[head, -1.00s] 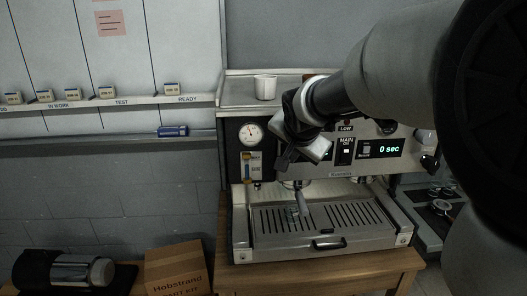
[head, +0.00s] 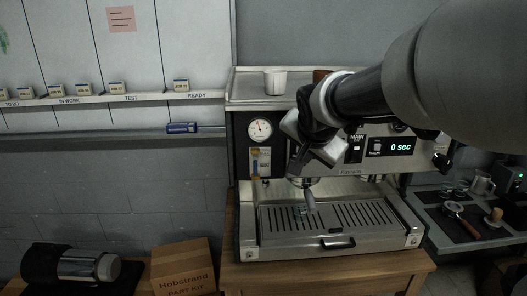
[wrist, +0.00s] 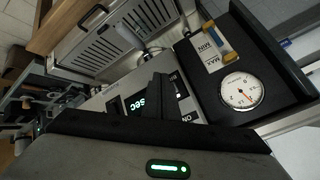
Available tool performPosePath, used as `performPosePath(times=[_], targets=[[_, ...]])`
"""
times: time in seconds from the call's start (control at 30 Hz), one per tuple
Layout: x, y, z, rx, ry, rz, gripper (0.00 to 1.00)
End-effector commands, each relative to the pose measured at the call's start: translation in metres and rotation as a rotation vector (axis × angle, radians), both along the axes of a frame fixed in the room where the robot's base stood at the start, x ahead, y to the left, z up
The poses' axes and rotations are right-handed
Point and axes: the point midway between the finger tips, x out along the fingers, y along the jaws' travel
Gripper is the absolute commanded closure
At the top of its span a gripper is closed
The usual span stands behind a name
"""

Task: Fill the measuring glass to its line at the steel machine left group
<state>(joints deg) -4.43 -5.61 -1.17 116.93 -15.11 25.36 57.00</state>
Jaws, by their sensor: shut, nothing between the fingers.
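The steel espresso machine (head: 330,165) stands on a wooden table. Its left group (head: 302,182) has a handle (head: 310,200) pointing forward over the slotted drip tray (head: 365,215). A small, faint, clear shape that looks like the measuring glass (head: 299,212) is on the tray below that group; its line and contents are too small to tell. My gripper (head: 297,168) is shut and empty in front of the machine's left front panel, above the left group. In the wrist view the dark closed fingers (wrist: 156,97) point at the panel beside the display (wrist: 136,103), which reads 0 sec in the head view.
A pressure gauge (head: 259,130) and a MAX/MIN level sight (head: 260,162) are on the left panel. A white cup (head: 275,81) stands on top. A cardboard box (head: 183,268) and a dark-and-steel cylinder (head: 80,266) are lower left. A side bench (head: 460,215) holds a portafilter (head: 460,217).

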Motion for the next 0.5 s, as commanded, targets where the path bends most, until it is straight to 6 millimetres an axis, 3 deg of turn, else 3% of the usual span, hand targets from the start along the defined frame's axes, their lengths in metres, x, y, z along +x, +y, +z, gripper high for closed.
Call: performPosePath(times=[0.3,0.5], targets=[[-0.030,0.000,-0.001,-0.001,-0.001,0.000,1.00],[-0.035,0.000,0.000,0.000,0.000,0.000,1.00]])
